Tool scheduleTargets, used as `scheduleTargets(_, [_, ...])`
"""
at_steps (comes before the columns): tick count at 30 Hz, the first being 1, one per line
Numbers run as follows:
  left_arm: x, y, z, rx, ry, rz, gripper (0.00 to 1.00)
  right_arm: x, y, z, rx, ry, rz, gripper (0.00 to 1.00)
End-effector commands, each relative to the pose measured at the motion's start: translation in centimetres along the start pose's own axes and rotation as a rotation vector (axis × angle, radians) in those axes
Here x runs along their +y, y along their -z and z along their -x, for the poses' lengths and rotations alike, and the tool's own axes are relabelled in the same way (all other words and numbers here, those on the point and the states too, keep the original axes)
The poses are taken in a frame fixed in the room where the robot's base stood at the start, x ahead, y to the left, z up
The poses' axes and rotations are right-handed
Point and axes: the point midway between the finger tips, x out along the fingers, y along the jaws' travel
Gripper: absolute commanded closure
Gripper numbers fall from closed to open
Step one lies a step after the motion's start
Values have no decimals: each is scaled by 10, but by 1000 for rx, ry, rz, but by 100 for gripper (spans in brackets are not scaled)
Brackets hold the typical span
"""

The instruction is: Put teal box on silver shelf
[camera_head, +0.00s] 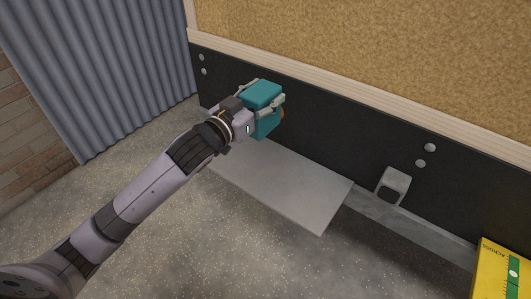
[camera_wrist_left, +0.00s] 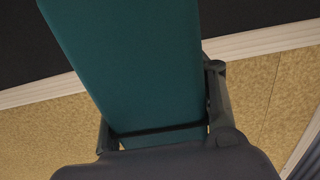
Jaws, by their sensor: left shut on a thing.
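The teal box (camera_head: 263,96) is held in my left gripper (camera_head: 261,101), whose fingers lie along two of its sides. In the left wrist view the teal box (camera_wrist_left: 135,60) fills the middle, between the fingers of my left gripper (camera_wrist_left: 165,130). The silver shelf (camera_head: 290,184) is a flat plate sticking out from the black wall panel. The box appears above the far left end of the shelf, near the panel; the gap between them cannot be told exactly. The arm hides part of the shelf's left end. My right gripper is not in view.
The black panel (camera_head: 330,135) with bolts and a cork-like board (camera_head: 370,50) stand behind the shelf. A small grey bracket (camera_head: 393,186) is on the panel to the right. A yellow box (camera_head: 502,270) is at the lower right. The visible shelf top is bare.

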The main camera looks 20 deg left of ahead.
Motion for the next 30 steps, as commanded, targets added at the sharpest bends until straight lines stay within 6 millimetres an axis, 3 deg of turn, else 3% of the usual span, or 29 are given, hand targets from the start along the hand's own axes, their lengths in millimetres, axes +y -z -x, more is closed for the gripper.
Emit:
scheduleTargets(1, [0,-16,0,-3,0,2,82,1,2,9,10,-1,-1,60])
scheduleTargets(9, [1,-68,0,-1,-1,1,82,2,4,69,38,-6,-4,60])
scheduleTargets(12, [1,-84,0,0,-1,1,82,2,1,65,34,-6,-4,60])
scheduleTargets(17, [1,-93,0,2,-2,1,82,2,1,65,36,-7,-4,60])
scheduleTargets(23, [1,-128,0,-1,0,1,82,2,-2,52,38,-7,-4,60])
scheduleTargets(27, [1,-142,0,0,0,1,82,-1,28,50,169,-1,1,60])
scheduleTargets(30, [1,-147,0,2,-2,0,82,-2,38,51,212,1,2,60])
